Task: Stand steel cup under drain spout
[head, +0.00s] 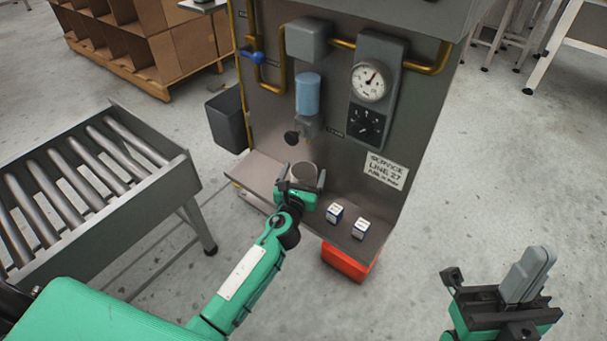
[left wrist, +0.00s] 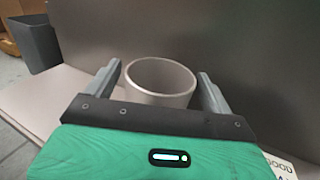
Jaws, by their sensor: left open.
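The steel cup (head: 303,170) stands upright on the ledge at the foot of the grey panel, beneath the drain spout (head: 308,128) in the head view. The spout hangs under a blue cylinder, with a black knob at its left. My left gripper (head: 300,183) is open around the cup. In the left wrist view the cup (left wrist: 160,82) is between the two fingers, with a visible gap on each side; its lower part is hidden by the gripper body. The spout is out of that view. My right gripper (head: 528,275) is raised above the floor, empty, its fingers together.
A dark bin (head: 228,118) hangs at the panel's left side. A roller conveyor (head: 185,190) is at left. An orange-red container (head: 345,263) sits under the ledge.

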